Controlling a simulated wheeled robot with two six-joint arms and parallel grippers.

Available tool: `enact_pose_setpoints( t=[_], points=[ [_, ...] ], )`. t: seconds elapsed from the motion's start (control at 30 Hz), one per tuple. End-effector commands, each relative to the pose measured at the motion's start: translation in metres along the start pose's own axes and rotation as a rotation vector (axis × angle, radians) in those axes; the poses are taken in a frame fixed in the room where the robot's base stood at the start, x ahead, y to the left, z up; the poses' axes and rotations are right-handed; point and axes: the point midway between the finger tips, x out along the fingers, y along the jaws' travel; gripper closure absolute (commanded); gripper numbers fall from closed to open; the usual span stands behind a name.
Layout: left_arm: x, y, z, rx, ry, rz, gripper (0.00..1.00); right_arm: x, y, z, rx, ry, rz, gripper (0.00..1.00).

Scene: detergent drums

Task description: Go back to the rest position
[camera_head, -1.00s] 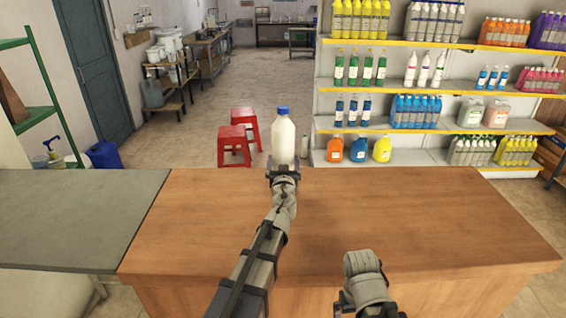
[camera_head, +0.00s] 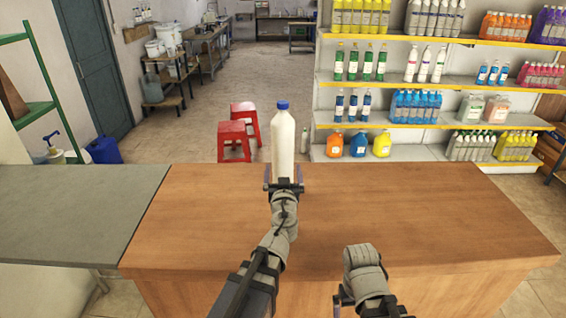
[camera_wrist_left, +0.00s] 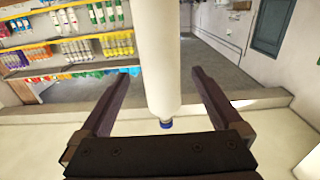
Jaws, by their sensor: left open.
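A white bottle with a blue cap (camera_head: 283,140) stands upright near the far edge of the brown wooden counter (camera_head: 400,215). My left gripper (camera_head: 284,184) is in front of its lower part in the head view, with its jaws spread wide. In the left wrist view the bottle (camera_wrist_left: 160,60) appears cap-down between the two open fingers (camera_wrist_left: 155,95), with a gap on each side. The bottle's base is hidden behind the gripper in the head view. My right arm shows at the bottom, but its fingers cannot be made out.
A grey tabletop (camera_head: 70,210) adjoins the counter on the left. Two red stools (camera_head: 235,138) stand on the floor beyond. A shelf (camera_head: 400,125) with rows of coloured bottles stands at the back right. The counter's right part is clear.

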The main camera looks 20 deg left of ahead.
Motion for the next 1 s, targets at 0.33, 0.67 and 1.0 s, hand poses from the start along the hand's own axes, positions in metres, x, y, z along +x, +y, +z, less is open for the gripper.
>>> enact_pose_setpoints(
  t=[0.33,0.67,1.0],
  points=[
    [-0.031,0.001,0.0,0.0,0.0,-0.001,0.0,0.0,0.0,0.0,0.0,0.0,0.0,0.0],
    [-0.027,0.001,0.0,0.0,0.0,-0.001,0.0,0.0,0.0,0.0,0.0,0.0,0.0,0.0],
    [0.009,0.001,0.0,0.0,0.0,-0.001,0.0,0.0,0.0,0.0,0.0,0.0,0.0,0.0]
  ],
)
